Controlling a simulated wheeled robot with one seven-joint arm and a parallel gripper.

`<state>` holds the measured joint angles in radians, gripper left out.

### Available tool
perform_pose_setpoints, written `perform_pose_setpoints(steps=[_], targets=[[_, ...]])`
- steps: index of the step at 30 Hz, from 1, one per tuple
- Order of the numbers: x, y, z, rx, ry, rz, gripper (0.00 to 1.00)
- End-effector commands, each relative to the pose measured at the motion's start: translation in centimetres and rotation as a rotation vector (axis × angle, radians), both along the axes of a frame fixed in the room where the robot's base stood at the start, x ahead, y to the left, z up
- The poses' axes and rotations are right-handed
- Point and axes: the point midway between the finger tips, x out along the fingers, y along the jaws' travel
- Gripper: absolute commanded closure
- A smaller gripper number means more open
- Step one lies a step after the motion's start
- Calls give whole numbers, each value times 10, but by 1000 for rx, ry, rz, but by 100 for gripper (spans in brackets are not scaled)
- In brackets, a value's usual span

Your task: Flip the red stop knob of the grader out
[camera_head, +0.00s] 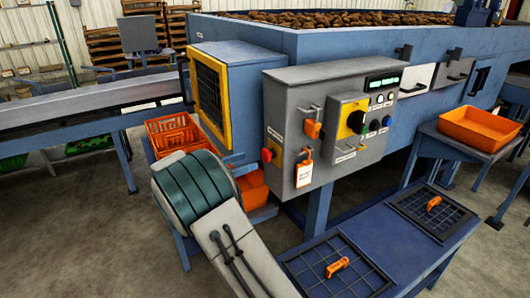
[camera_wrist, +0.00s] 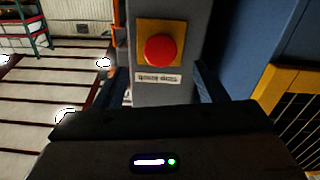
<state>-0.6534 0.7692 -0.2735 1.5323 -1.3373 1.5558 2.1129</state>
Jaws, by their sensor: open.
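The red stop knob (camera_head: 267,155) sticks out from the left side of the grey control box (camera_head: 300,85) on the blue grader. In the wrist view the round red knob (camera_wrist: 160,48) sits on a yellow square plate (camera_wrist: 183,31), with a small white label (camera_wrist: 158,78) below it. My gripper (camera_wrist: 164,80) is open and empty. Its two dark fingers stand left and right of the label, with the knob between their lines and a little above. I cannot tell how far the fingertips are from the panel. The fingertips are not clear in the head view.
The box front has a yellow switch panel (camera_head: 348,125), an orange padlock (camera_head: 313,129) and an orange-white tag (camera_head: 304,172). A yellow-framed grille (camera_head: 210,95) stands left of the knob. Orange crates (camera_head: 170,134) lie below it. A blue table (camera_head: 385,250) is at front right.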

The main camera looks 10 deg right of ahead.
Motion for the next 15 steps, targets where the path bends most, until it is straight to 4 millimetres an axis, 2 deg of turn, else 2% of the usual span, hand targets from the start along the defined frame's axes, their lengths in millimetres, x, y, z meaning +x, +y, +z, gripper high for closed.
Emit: perform_pose_setpoints(steps=[1,6,9,15], targets=[[3,-12,4,-2,2,-4,35],[14,-44,3,-2,4,-2,35],[19,-59,2,0,3,-2,35],[24,-74,1,0,2,0,35]])
